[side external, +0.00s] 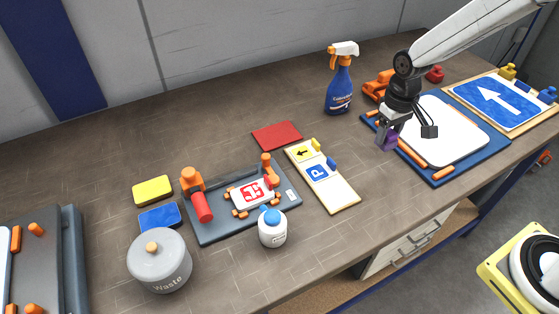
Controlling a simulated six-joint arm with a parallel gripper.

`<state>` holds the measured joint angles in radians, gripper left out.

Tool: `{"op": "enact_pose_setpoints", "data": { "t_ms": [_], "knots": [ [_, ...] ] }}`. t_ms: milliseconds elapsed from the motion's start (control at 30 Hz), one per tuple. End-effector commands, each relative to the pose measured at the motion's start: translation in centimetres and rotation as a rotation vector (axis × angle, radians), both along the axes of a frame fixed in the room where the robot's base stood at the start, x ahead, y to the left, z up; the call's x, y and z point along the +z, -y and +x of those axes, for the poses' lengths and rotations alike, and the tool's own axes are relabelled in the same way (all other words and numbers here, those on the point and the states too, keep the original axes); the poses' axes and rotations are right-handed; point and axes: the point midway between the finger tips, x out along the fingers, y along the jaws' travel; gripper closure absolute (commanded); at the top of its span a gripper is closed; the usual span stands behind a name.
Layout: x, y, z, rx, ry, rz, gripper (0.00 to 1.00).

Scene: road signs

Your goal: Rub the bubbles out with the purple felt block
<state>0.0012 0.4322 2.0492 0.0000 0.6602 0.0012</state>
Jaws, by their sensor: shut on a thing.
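My gripper (387,130) is shut on the purple felt block (388,141) at the left edge of the blue board (443,175). A white rounded sign blank (445,132) lies on that board. The block is beside the white blank's left edge, close to an orange strip (411,156). I cannot tell whether the block touches the board or hangs just above it. Bubbles are too small to make out on the white blank. My arm hides part of the blank's far side.
A blue spray bottle (340,85) stands behind the board. A wooden board with small signs (343,194) lies to the left. A blue arrow sign (492,101) lies to the right. A white bottle (272,229) and grey waste pot (160,265) stand at the front left. Bare table lies at the back left.

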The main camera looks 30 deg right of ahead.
Motion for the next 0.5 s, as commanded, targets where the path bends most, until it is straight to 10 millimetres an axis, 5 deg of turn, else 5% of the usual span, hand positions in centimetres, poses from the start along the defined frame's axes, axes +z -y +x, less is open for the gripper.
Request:
{"op": "enact_pose_setpoints", "data": {
  "t_ms": [500],
  "knots": [
    [0.1,-1.6,1.2,0.006,0.001,0.000,0.90]
  ]
}}
